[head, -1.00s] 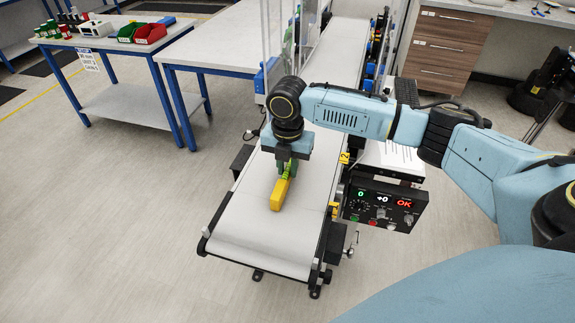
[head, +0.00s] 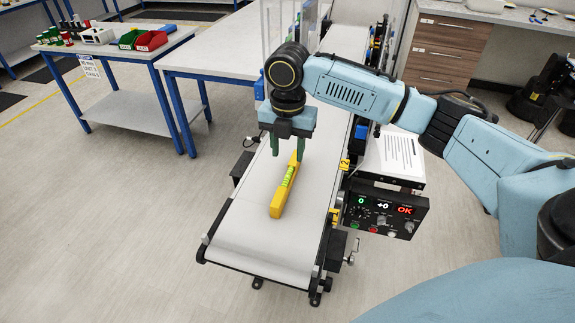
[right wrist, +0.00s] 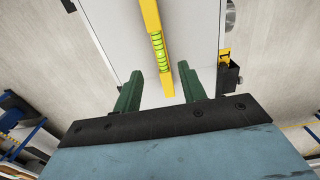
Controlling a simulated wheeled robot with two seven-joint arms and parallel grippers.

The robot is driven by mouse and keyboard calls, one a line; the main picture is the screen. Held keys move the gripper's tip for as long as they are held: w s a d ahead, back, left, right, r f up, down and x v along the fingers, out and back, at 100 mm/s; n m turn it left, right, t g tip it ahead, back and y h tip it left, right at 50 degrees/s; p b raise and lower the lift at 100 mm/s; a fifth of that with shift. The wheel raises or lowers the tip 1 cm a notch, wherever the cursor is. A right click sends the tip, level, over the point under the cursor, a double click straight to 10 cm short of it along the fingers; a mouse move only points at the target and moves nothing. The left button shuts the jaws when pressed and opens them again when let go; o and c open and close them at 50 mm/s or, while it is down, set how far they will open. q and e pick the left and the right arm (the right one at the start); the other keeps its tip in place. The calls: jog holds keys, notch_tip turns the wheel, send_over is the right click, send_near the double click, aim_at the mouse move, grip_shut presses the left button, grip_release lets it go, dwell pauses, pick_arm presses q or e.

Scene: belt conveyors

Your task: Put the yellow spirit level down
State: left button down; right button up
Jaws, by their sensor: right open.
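The yellow spirit level (head: 279,202) with a bright green vial lies on the white belt of the conveyor (head: 262,243), pointing away along the belt. My right gripper (head: 287,151) is above the level's far end with its green fingers spread. In the right wrist view the level (right wrist: 153,32) runs between the open fingers of the gripper (right wrist: 158,87), with a gap on each side and no finger touching it. My left gripper does not show.
A control box (head: 385,210) with lit displays stands at the conveyor's right side. A paper sheet (head: 396,153) lies behind it. A white table (head: 212,50) and a bench with red and green bins (head: 152,41) are at the left. The belt's near end is clear.

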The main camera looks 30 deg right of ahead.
notch_tip(320, 180, up, 4)
jog(key=shift+r, duration=0.1)
